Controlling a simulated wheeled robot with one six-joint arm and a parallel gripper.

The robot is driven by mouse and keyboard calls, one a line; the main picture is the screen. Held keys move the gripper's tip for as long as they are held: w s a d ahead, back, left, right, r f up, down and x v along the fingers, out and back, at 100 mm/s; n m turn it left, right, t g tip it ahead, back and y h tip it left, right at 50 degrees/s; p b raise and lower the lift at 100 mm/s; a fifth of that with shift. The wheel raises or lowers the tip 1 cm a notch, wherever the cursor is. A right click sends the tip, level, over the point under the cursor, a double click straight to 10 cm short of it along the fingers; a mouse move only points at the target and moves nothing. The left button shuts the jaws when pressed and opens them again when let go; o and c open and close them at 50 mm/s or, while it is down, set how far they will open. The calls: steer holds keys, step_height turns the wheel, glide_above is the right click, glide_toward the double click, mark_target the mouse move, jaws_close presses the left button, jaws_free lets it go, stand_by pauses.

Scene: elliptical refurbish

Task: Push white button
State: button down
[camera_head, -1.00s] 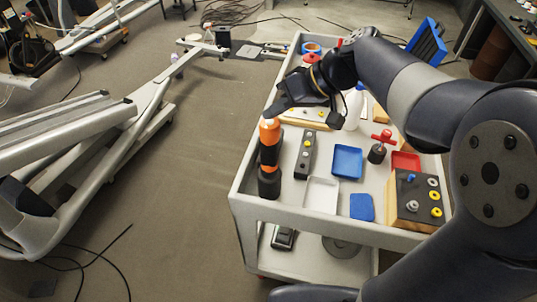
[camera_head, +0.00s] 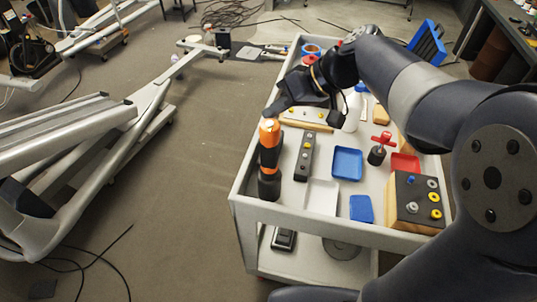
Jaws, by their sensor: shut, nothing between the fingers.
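A dark button box (camera_head: 304,157) lies lengthwise on the cart top, with a few small round buttons in a row. A pale one, which looks white, is at its far end (camera_head: 309,137), and a yellow one (camera_head: 307,146) is nearer; the rest are too small to tell. My gripper (camera_head: 270,112) is dark and shut, with nothing visible in it.
The upright cylinder stands left of the box. Right of it are a blue tray (camera_head: 347,163), a white tray (camera_head: 322,197), a red-handled piece (camera_head: 379,148) and a wooden block with knobs (camera_head: 416,202). The cart's raised rim (camera_head: 240,180) runs alongside. Open floor lies left.

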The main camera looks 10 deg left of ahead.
step_height(320, 180, up, 6)
steer(key=p, duration=0.3)
steer(key=shift+p, duration=0.4)
steer(key=c, duration=2.1)
jaws_free()
